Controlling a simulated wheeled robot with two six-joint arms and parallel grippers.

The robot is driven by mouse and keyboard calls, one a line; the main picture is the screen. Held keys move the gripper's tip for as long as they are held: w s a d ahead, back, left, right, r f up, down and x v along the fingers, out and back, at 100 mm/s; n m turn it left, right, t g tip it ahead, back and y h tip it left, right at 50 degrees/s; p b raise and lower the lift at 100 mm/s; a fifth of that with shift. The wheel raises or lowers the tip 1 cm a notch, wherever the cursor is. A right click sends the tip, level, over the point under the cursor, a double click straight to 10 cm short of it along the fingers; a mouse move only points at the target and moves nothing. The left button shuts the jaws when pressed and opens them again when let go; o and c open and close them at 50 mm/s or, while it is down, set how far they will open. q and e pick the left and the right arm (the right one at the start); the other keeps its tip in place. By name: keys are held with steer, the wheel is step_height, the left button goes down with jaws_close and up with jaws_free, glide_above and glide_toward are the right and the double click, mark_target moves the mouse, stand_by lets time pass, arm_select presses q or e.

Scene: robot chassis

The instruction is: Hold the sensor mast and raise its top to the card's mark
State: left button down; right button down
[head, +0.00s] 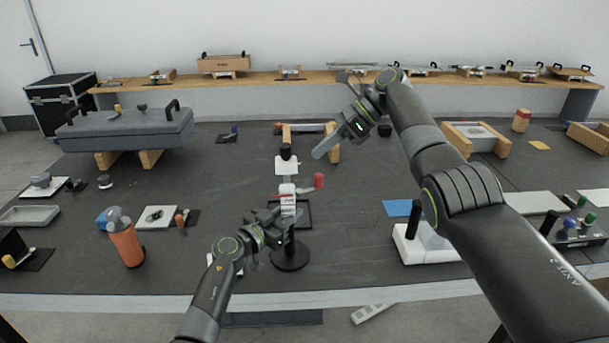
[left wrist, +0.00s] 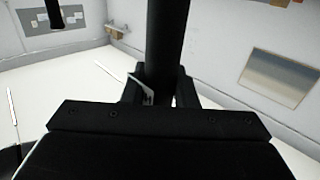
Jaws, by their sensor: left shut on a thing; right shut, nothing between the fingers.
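The sensor mast stands on the table near the middle of the head view, with a round black base (head: 290,258), a black pole, white fittings (head: 287,167) and a dark top (head: 286,152). A red knob (head: 318,180) sticks out to its right. A white card with dark and red print (head: 288,203) is at the mast's mid-height; its mark is too small to read. My left gripper (head: 280,228) is shut on the mast's pole (left wrist: 167,40), which rises between the fingers in the left wrist view. My right gripper (head: 345,135) is shut and empty, above and right of the mast top.
An orange bottle (head: 125,240) stands to the left. A white block stand (head: 425,245) is to the right, near a blue pad (head: 402,208). A big grey case (head: 125,130) is at the back left. Table left of the mast has free room.

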mark_target(286, 167)
steer(key=d+f+n+y, duration=0.2)
steer(key=d+f+y, duration=0.2)
steer(key=d, duration=0.1)
steer(key=x, duration=0.9)
steer(key=shift+w+a+t+y, duration=0.3)
steer(key=shift+w+a, duration=0.05)
steer(key=shift+w, duration=0.25)
steer(key=shift+r, duration=0.15)
steer(key=shift+r, duration=1.55)
